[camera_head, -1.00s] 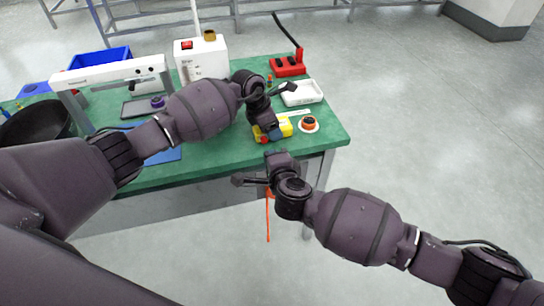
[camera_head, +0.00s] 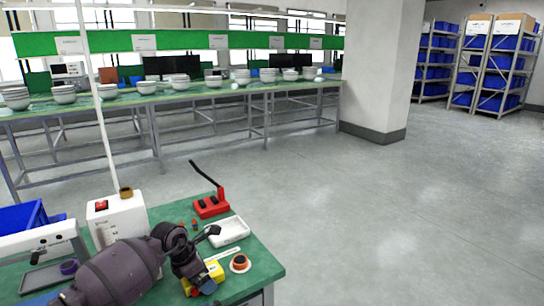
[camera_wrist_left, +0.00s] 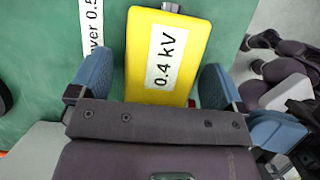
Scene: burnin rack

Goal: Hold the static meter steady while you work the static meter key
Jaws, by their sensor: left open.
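The static meter (camera_head: 215,269) is a yellow box near the front right corner of the green table. In the left wrist view the meter (camera_wrist_left: 150,70) has a white label reading "0.4 kV" and a grey piece at its far end. A bit of red shows at its near end; I cannot tell if this is the key. My left gripper (camera_wrist_left: 158,88) is open, with one blue finger on each side of the meter; a gap shows on the left. In the head view the gripper (camera_head: 203,284) is over the meter. Dark parts of my right arm show at the right of the wrist view, its jaws unclear.
A blue bin (camera_head: 22,217) stands at left. The floor to the right is clear.

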